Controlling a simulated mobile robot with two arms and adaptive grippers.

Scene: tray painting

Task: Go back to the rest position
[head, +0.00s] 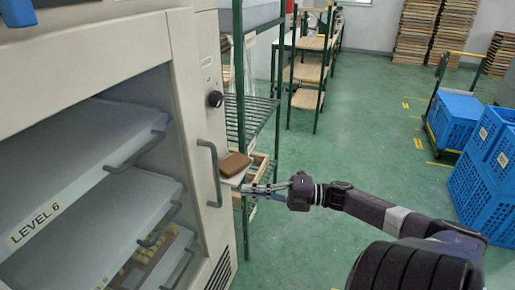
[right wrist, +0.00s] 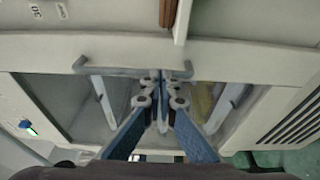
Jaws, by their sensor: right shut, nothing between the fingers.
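My right gripper (head: 262,190) reaches in from the right in the head view, with its fingers pointing left toward the cabinet. It is shut with nothing held. In the right wrist view its blue fingers (right wrist: 162,80) come together near the middle, in front of the cabinet door. The fingertips overlap the door handle (right wrist: 130,66) in that view; I cannot tell whether they touch it. My left gripper is not in view.
A beige cabinet (head: 95,40) with a clear window, door handle (head: 212,175) and drawers inside fills the left. A brown block (head: 235,164) sits beside it near green racks (head: 248,115). Blue crates (head: 490,150) stand at the right. The green floor (head: 370,130) between is largely clear.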

